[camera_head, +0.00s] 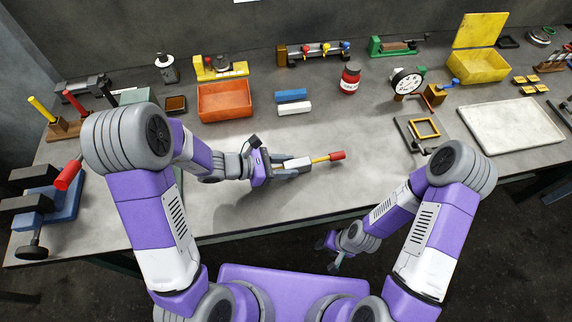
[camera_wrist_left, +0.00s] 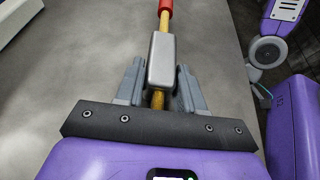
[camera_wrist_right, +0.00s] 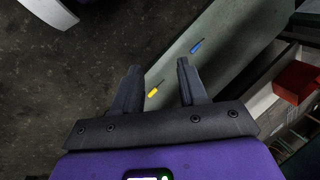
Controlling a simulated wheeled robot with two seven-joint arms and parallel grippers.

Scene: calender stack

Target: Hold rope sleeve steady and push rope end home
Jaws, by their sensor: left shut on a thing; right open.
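The rope sleeve is a grey metal block (camera_head: 297,163) above the front middle of the bench in the head view. It also shows in the left wrist view (camera_wrist_left: 161,58). A yellow rope (camera_wrist_left: 164,24) runs through it, with a short length showing on the gripper side. The rope's far end carries a red tip (camera_head: 337,156), pointing right in the head view. My left gripper (camera_head: 288,167) is shut on the sleeve, one finger on each side. My right gripper (camera_wrist_right: 159,68) is open and empty, low by the bench's front edge in the head view (camera_head: 330,252).
Behind the sleeve are a blue block (camera_head: 291,95), a white block (camera_head: 294,108), an orange bin (camera_head: 225,103) and a red jar (camera_head: 350,78). A pale tray (camera_head: 478,118) lies at right. The bench around the red tip is clear. The right wrist view shows floor and a lower shelf with small tools.

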